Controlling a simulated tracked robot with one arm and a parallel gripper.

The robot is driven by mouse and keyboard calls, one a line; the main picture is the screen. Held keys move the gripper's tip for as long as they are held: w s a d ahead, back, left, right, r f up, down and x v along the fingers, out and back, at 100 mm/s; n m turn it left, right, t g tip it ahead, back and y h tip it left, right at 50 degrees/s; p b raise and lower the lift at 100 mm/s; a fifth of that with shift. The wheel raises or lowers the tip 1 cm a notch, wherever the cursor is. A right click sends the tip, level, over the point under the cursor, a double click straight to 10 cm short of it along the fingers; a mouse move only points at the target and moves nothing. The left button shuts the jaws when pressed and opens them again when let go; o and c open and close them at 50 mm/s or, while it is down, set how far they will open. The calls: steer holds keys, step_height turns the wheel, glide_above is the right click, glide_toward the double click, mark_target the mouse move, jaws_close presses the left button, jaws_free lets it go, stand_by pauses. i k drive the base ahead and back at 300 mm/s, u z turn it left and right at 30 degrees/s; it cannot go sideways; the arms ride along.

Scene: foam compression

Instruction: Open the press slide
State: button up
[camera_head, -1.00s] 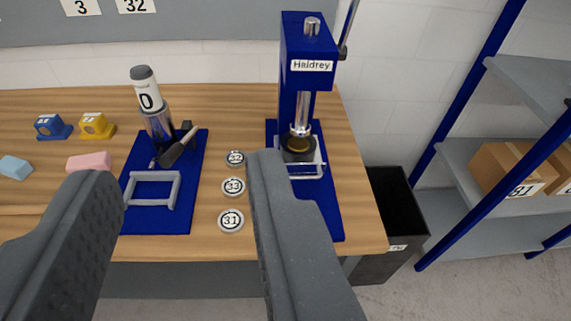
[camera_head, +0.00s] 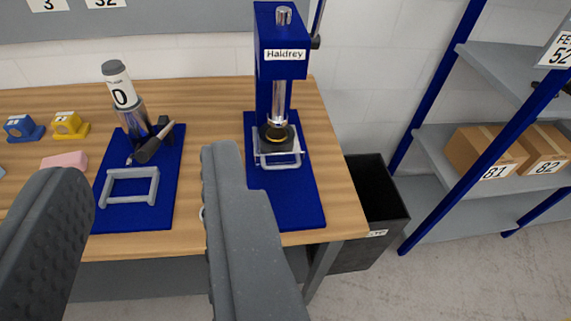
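The blue press (camera_head: 280,58), labelled "Haldrey", stands at the right end of the wooden bench on a blue base (camera_head: 288,205). A silver ram (camera_head: 278,103) comes down from its head to a dark round seat. A pale U-shaped handle (camera_head: 278,161) at the front of that seat looks like the slide's. My gripper (camera_head: 150,165) is open and empty. Its two grey fingers stand wide apart in the foreground, with the right finger left of the press. Neither finger touches the press or the handle.
Left of the press, a blue base (camera_head: 150,214) carries a grey-white frame handle (camera_head: 130,187) and a cylinder marked "0" (camera_head: 122,92). Blue, yellow and pink blocks lie further left. A black bin (camera_head: 372,200) and a shelf with boxes (camera_head: 485,150) stand to the right.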

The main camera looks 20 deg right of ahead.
mark_target(269, 155)
steer(key=k, duration=0.55)
steer(key=z, duration=0.4)
steer(key=i, duration=1.4)
steer(key=u, duration=0.15)
